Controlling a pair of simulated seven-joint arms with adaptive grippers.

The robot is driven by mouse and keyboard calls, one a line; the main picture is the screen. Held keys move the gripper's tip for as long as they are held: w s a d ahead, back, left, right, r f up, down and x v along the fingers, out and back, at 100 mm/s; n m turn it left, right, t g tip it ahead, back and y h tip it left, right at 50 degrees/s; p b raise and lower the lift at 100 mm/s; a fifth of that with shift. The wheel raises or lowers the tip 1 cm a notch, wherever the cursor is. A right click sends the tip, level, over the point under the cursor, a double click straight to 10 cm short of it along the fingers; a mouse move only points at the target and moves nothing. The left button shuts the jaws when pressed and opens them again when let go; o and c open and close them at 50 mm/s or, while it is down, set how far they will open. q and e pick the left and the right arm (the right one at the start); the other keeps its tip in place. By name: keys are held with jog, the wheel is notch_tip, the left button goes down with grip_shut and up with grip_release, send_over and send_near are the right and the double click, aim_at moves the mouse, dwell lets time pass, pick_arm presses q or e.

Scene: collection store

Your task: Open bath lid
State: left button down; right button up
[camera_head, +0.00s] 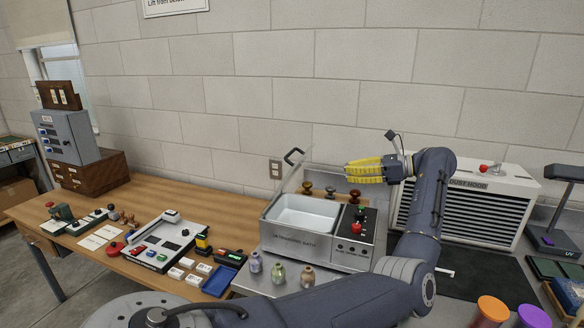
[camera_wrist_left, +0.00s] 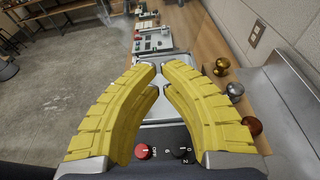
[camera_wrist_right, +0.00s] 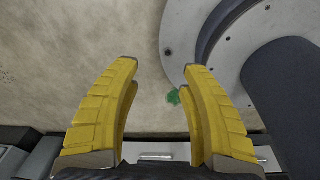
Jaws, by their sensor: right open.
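The ultrasonic bath (camera_head: 317,245) is a steel box with a red knob on its front panel. Its white basin shows uncovered. The lid (camera_head: 295,178) stands raised and tilted at the back left, seen nearly edge-on, with a black handle (camera_head: 293,157) at its top. My left gripper (camera_head: 348,172) is in the air above the back of the bath, right of the lid and apart from it. My right gripper (camera_wrist_right: 163,75) is open and empty over the floor.
Several small metal-topped knobs (camera_head: 330,191) stand behind the bath. Small vases (camera_head: 279,273) stand in front. A dust hood (camera_head: 463,208) is at the right, and a white console (camera_head: 158,245) with small boxes is at the left. A wall rises close behind.

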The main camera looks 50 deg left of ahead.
pick_arm(q)
jog(key=s+a, duration=0.6)
jog(key=a, duration=0.4)
jog(key=shift+s+a+f, duration=0.2)
jog(key=shift+s+a, duration=0.05)
jog(key=shift+a, duration=0.05)
dwell(0.4)
jog(key=s+a+r+h, duration=0.1)
jog(key=a, duration=0.1)
jog(key=s+a+r+t+h, duration=0.1)
jog(key=a, duration=0.1)
jog(key=s+a+r+t+h, duration=0.1)
jog(key=s+a+r+h, duration=0.1)
jog(key=shift+s+a+r+t+h, duration=0.15)
jog(key=shift+s+a+t+h, duration=0.15)
jog(key=shift+a+t, duration=0.3)
